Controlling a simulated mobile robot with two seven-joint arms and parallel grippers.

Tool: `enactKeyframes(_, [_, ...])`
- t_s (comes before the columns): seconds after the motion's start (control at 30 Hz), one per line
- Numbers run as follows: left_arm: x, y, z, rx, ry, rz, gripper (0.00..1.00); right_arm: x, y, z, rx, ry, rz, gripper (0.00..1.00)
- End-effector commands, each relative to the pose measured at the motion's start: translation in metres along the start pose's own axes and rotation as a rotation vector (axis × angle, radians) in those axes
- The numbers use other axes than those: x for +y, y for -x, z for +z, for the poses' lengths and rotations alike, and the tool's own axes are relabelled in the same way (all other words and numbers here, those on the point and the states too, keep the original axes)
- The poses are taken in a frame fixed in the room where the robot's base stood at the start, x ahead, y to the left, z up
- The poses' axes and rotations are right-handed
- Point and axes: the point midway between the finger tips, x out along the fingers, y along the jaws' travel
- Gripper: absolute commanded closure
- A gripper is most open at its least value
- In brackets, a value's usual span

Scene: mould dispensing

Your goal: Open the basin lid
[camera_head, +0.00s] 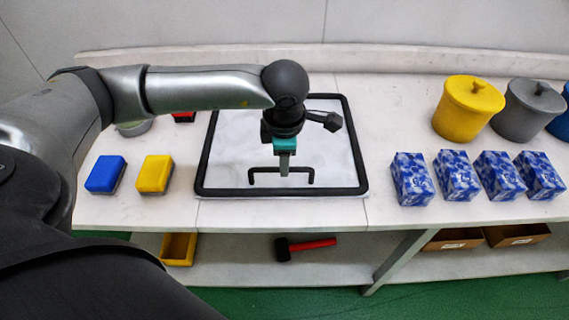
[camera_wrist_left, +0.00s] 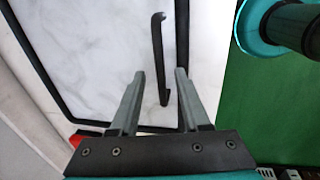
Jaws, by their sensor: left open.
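The basin lid (camera_head: 225,150) is a white marbled panel with a black rim, lying flat and closed on the counter in the head view. Its black bar handle (camera_head: 262,171) stands near the lid's front edge. The lid (camera_wrist_left: 95,50) and the handle (camera_wrist_left: 157,60) also show in the left wrist view. My left gripper (camera_head: 284,170) points down over the handle, its fingers overlapping the bar in the head view. In the wrist view the left gripper (camera_wrist_left: 158,75) is open, with the handle between the lines of its two fingers and nothing gripped. My right gripper is not in view.
A blue sponge (camera_head: 106,174) and a yellow sponge (camera_head: 155,174) lie left of the lid. Several blue patterned boxes (camera_head: 411,178) and lidded pots, one yellow (camera_head: 468,108) and one grey (camera_head: 527,108), stand at the right. A hammer (camera_head: 305,246) lies on the lower shelf.

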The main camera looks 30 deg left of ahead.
Motion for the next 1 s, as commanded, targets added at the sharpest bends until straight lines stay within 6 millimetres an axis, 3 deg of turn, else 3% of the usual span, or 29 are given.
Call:
enactKeyframes(0.2, [0.0, -0.024, 0.0, 0.0, 0.0, -0.001, 0.53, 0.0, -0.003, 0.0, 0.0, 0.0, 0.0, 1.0])
enactKeyframes(0.57, [0.0, -0.028, 0.001, -0.002, -0.001, 0.001, 0.54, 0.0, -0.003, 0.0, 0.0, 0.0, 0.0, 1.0])
enactKeyframes(0.9, [0.0, -0.028, 0.001, -0.002, -0.001, 0.0, 0.93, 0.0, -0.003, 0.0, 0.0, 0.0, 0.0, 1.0])
enactKeyframes(1.0, [0.0, -0.028, 0.001, -0.002, 0.0, 0.0, 1.0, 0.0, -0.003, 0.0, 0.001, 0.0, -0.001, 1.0])
